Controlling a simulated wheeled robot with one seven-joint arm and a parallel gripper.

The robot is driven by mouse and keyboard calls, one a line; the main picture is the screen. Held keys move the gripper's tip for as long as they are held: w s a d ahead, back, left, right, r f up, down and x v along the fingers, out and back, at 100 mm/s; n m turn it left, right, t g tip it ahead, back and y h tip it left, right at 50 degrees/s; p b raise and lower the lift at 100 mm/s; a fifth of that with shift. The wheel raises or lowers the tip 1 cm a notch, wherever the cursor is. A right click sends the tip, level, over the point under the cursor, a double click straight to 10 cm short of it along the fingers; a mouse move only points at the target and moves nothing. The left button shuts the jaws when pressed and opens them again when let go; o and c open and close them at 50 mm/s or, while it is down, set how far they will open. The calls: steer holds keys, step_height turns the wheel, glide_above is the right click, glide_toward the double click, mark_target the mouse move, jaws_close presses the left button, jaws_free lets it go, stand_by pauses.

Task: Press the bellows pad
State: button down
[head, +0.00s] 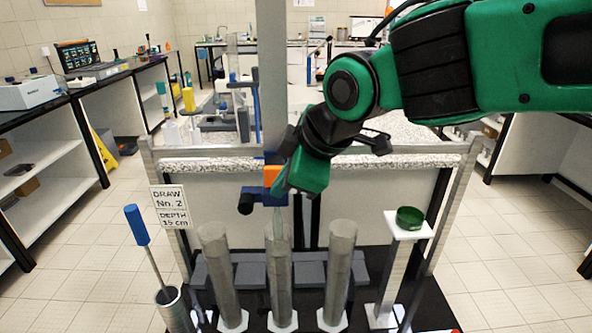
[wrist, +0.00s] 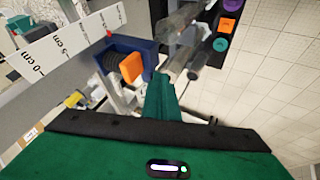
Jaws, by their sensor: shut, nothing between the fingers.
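The bellows pad (head: 272,174) is a small orange block on a blue carriage (head: 268,196) on the grey upright column. In the wrist view the orange pad (wrist: 131,68) sits in front of dark ribbed bellows in a blue housing (wrist: 113,52). My gripper (head: 282,190) is shut and empty, its green tip pointing down at the pad's right side. In the wrist view my gripper (wrist: 160,80) shows as one green finger shape just right of the pad. A narrow gap seems to separate them there; in the head view the tip overlaps the carriage area, so contact is unclear.
Three clear cylinders (head: 278,270) stand below the carriage. A blue-handled rod (head: 137,225) leans at the left, a green dish (head: 410,217) sits on a white stand at the right. A sign (head: 171,207) reads "DRAW Nn. 2 DEPTH 15 cm". A centimetre scale (wrist: 65,45) runs beside the pad.

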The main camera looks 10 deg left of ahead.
mark_target(275, 177)
steer(key=shift+w+a+f, duration=0.15)
steer(key=shift+w+a, duration=0.1)
steer(key=shift+w, duration=0.45)
steer(key=shift+w+a+f, duration=0.1)
steer(key=shift+w+a, duration=0.15)
steer(key=shift+w, duration=0.5)
steer(key=shift+w+a+f, duration=0.15)
steer(key=shift+w+a, duration=0.1)
steer(key=shift+w, duration=0.45)
